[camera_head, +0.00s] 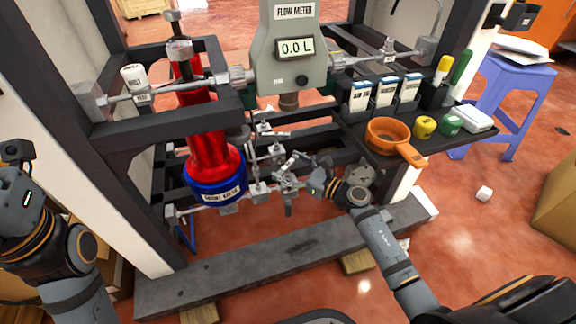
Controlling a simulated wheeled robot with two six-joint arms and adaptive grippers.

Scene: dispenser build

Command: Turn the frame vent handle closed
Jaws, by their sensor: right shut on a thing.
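My right gripper (292,168) reaches in from the right to the small metal valves and pipe fittings low in the dark frame. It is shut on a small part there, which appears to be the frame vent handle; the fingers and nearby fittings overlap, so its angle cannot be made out. Metal pipework (262,188) runs beside the fingers, right of the red cylinder with a blue base (213,165). My left arm is at the left edge, and its gripper is out of view.
A grey flow meter (290,62) reading 0.0 L hangs above the pipework. A dark shelf at right holds labelled boxes (387,92), an orange ring-shaped tool (385,137) and small coloured items. A dark beam (270,255) crosses low in front. A blue stool (515,85) stands at right.

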